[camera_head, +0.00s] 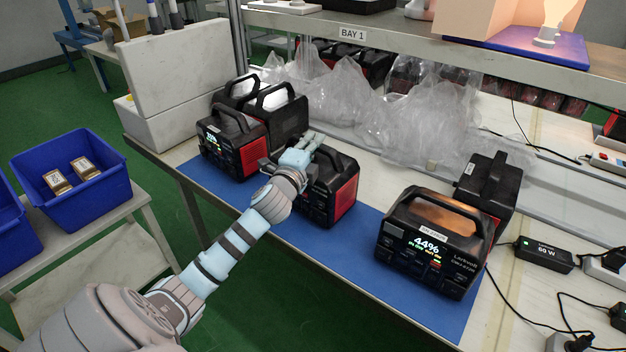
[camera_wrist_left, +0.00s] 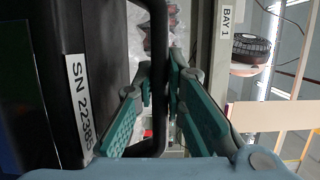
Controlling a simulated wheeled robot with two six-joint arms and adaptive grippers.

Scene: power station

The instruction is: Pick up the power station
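Several black power stations with red sides stand on the bench. The middle one (camera_head: 338,197) has my left gripper (camera_head: 311,142) over its top, hiding part of its front. In the left wrist view, a black body (camera_wrist_left: 98,50) with the label "SN 22385" (camera_wrist_left: 80,105) fills the left side. A black handle bar (camera_wrist_left: 159,70) runs between the green fingers of my left gripper (camera_wrist_left: 163,85). The fingers lie close on both sides of the bar, but contact cannot be made out. A front-right power station (camera_head: 428,250) shows 44% on its lit display. My right gripper is not in view.
More power stations (camera_head: 228,145) stand close at left, and another (camera_head: 490,190) stands behind the front-right one. A blue mat (camera_head: 340,250) lies beneath. Clear plastic bags (camera_head: 340,95) and the BAY 1 shelf (camera_head: 400,42) are behind. A charger (camera_head: 543,254) and cables lie at right.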

